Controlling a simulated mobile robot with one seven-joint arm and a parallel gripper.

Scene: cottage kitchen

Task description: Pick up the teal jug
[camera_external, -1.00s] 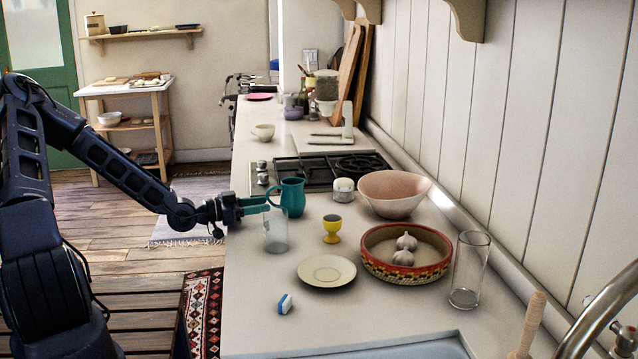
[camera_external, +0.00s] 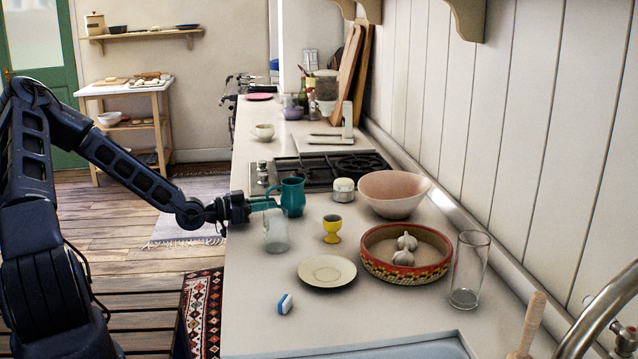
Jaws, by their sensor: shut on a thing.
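The teal jug (camera_external: 293,198) stands upright on the pale counter, in front of the stove. Its handle faces left, toward my arm. My gripper (camera_external: 268,204) reaches in from the left at the handle side of the jug, with its fingers shut on the jug's handle. The exact contact is small and hard to make out. The jug appears to rest on the counter.
A clear glass (camera_external: 276,236) stands just in front of my gripper. A yellow egg cup (camera_external: 332,229), a small white-lidded jar (camera_external: 343,190) and a pink bowl (camera_external: 394,194) are to the right. A plate (camera_external: 327,271) lies nearer, with free counter around it.

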